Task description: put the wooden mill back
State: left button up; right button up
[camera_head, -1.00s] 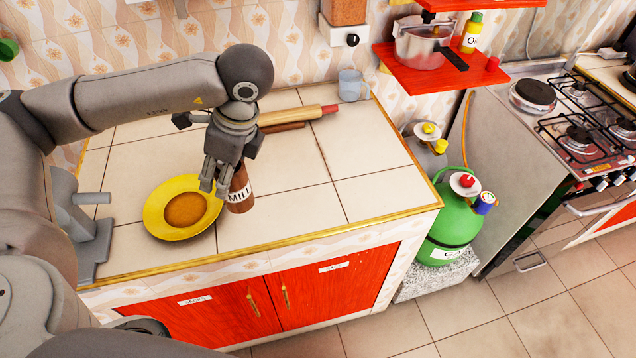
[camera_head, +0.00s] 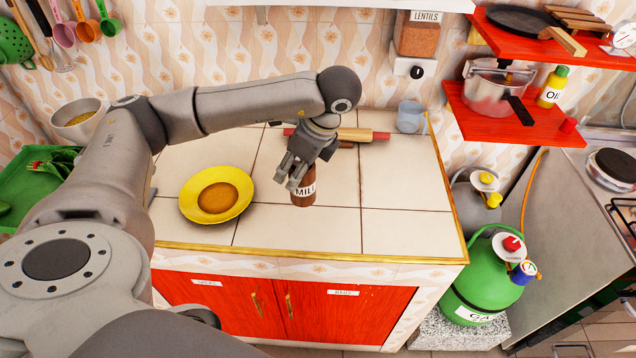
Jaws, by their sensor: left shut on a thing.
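The wooden mill (camera_head: 304,191) is a brown cylinder with a white "MILL" label. It stands about upright at the counter, right of the yellow plate; I cannot tell whether its base touches the tiles. My left gripper (camera_head: 298,176) is shut on its upper part from above, and the fingers hide the mill's top. My right gripper is not in view.
A rolling pin (camera_head: 362,135) lies behind the gripper, near a grey mug (camera_head: 411,117). The tiled counter (camera_head: 400,228) is clear at front right. Red shelves (camera_head: 520,128) hang at right.

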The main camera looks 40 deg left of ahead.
pick_arm(q)
jog(key=w+f+p, duration=0.1)
jog(key=w+f, duration=0.1)
jog(key=f, duration=0.1)
jog(key=w+f+p, duration=0.1)
jog(key=w+f, duration=0.1)
jog(key=f, duration=0.1)
jog(key=w+d+f+p, duration=0.1)
jog(key=w+f, duration=0.1)
jog(key=f, duration=0.1)
jog(key=shift+w+f+p, duration=0.2)
jog(key=shift+f+p, duration=0.1)
jog(key=shift+f, duration=0.1)
jog(key=o, duration=0.7)
jog(key=shift+f, duration=0.1)
jog(key=o, duration=0.5)
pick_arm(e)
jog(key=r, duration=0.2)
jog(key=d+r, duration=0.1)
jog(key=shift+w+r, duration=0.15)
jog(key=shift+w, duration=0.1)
